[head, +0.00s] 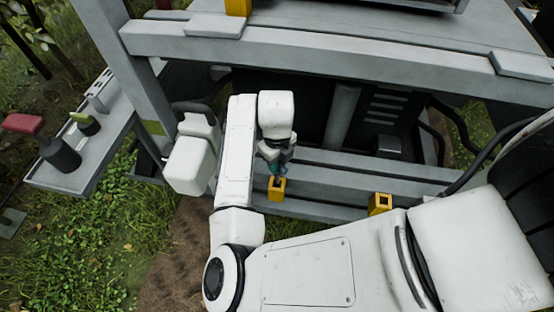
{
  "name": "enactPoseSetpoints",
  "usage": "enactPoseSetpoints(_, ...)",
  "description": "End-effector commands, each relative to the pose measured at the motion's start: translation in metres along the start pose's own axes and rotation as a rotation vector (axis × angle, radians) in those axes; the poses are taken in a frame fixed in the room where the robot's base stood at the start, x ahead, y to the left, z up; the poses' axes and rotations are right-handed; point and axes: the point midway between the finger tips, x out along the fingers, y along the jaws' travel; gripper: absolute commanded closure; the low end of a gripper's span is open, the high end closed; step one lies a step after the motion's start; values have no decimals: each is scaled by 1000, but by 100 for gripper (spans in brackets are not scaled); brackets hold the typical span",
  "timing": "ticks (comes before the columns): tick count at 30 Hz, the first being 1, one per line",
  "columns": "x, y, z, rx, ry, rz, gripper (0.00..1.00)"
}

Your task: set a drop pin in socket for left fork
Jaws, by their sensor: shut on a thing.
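My gripper (275,158) points down at the lower beam of the grey machine. It is shut on the drop pin, which is mostly hidden; a small teal piece shows at the fingertips. Directly below is a yellow socket (276,190) on the beam. The fingertips overlap its top edge in the head view, and I cannot tell whether the pin is inside it or just above. A second yellow socket (380,204), with a dark opening, stands further right on the same beam.
A grey upper beam (330,58) crosses above the arm, with an upright post (125,70) at left. A grey side shelf (85,150) holds a dark cup with a green item (85,122). A red-topped object (22,123) stands near it. Grass lies below left.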

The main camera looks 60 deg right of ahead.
Motion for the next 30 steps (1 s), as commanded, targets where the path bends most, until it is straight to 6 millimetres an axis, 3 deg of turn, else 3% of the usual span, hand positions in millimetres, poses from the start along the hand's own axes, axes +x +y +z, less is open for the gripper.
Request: enactPoseSetpoints(30, 66, 0, 0, 0, 0, 0, 100)
